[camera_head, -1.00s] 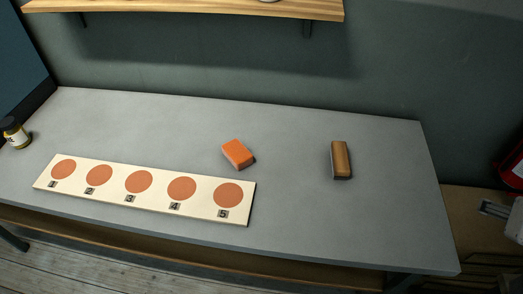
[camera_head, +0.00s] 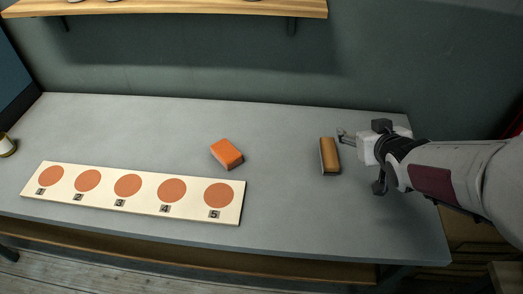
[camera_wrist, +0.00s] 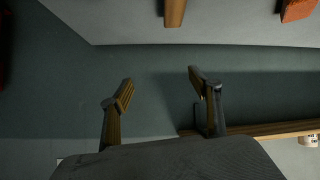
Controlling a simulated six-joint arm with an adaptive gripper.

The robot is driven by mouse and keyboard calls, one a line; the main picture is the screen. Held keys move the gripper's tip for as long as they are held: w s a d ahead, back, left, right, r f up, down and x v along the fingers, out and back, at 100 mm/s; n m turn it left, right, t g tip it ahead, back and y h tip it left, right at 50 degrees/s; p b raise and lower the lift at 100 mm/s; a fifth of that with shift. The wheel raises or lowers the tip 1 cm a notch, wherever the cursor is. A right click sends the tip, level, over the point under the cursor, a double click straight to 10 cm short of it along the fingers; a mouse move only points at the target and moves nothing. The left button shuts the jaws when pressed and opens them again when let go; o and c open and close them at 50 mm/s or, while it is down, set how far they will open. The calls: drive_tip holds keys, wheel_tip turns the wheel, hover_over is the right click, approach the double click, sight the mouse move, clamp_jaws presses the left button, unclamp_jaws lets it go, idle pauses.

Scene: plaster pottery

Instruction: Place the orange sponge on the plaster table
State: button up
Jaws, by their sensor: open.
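The orange sponge (camera_head: 227,154) lies on the grey table (camera_head: 290,210), near the middle and behind the right end of the numbered board. Part of the sponge also shows at the top right of the wrist view (camera_wrist: 298,10). My gripper (camera_head: 342,136) is over the right part of the table, close to the brown block and to the right of the sponge. In the wrist view its two fingers (camera_wrist: 160,78) are spread apart with nothing between them.
A brown block (camera_head: 329,156) lies between the sponge and my gripper. A cream board (camera_head: 150,206) with several orange circles, numbered 1 to 5, lies at the front left. A jar (camera_head: 6,145) stands at the left edge. A wooden shelf (camera_head: 180,8) hangs on the back wall.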

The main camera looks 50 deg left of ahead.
drive_tip(key=s+a+f+n+g+y, duration=0.1)
drive_tip(key=s+a+f+n+g, duration=0.1)
drive_tip(key=s+a+f, duration=0.35)
drive_tip(key=s+a+f+n+g+y, duration=0.1)
drive_tip(key=s+a+f+y, duration=0.1)
drive_tip(key=a, duration=0.6)
drive_tip(key=n+g+y, duration=0.2)
drive_tip(key=n+g, duration=0.1)
drive_tip(key=g, duration=0.1)
approach(226, 150)
drive_tip(key=shift+s+a+f, duration=0.15)
drive_tip(key=shift+a+f, duration=0.05)
drive_tip(key=shift+a, duration=0.35)
drive_tip(key=shift+s+a+f, duration=0.15)
drive_tip(key=shift+a+f, duration=0.1)
drive_tip(key=shift+a, duration=0.3)
drive_tip(key=shift+a+f, duration=0.1)
drive_tip(key=shift+a, duration=0.05)
drive_tip(key=shift+x, duration=1.15)
drive_tip(key=shift+w+x, duration=0.2)
drive_tip(key=shift+x, duration=0.65)
drive_tip(key=shift+w+x, duration=0.15)
drive_tip(key=shift+x, duration=1.6)
